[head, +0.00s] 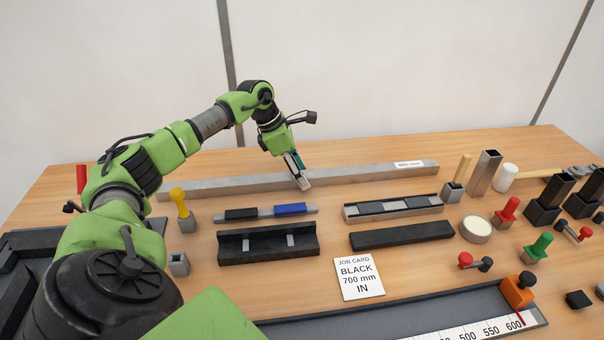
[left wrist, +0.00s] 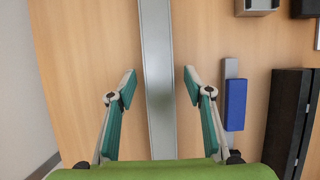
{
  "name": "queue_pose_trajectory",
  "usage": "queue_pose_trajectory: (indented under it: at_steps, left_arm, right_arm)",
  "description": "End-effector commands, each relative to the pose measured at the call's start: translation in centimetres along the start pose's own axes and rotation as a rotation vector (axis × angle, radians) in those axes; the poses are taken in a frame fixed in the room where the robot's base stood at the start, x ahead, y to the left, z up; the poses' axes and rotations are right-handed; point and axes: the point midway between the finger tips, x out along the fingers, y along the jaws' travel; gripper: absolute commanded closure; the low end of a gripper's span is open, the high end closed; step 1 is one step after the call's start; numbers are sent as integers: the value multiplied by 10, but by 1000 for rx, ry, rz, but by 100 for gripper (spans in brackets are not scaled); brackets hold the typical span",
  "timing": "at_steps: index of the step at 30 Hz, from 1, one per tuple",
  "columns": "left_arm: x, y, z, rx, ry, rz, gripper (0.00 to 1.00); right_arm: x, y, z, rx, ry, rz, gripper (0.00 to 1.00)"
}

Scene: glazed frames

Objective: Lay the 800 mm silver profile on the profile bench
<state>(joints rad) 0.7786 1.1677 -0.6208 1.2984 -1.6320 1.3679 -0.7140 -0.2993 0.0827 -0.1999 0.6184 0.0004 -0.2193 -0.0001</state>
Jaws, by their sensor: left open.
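A long silver profile (head: 370,173) lies flat along the back of the table, with a white label near its right end. It also shows in the left wrist view (left wrist: 157,100), running between the two fingers. My left gripper (head: 303,181) is open over the middle of the profile, and in the left wrist view (left wrist: 160,76) a gap shows on each side of it. I cannot tell how high the fingertips are above the table. A long dark bench (head: 400,318) with a white scale and an orange stop (head: 517,289) lies at the front; its left part is hidden. My right gripper is out of view.
A job card (head: 359,278) reads "BLACK 700 mm IN". Between profile and bench lie a blue-and-black piece (head: 291,209), dark channels (head: 267,243), a black bar (head: 402,235) and a tray with grey pieces (head: 394,207). Clamps, a round tin (head: 475,229) and posts crowd the right.

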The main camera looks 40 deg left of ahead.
Motion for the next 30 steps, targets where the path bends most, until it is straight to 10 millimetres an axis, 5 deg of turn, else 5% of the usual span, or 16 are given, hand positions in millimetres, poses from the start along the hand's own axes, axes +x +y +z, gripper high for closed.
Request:
queue_pose_trajectory:
  at_steps: [12,21,30]
  left_arm:
    - [-86,1,2,2,-7,6,53]
    - [-116,0,3,1,-7,4,53]
    - [-142,0,14,1,-7,4,53]
  right_arm:
    - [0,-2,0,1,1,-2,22]
    - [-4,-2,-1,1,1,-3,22]
    - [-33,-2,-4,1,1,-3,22]
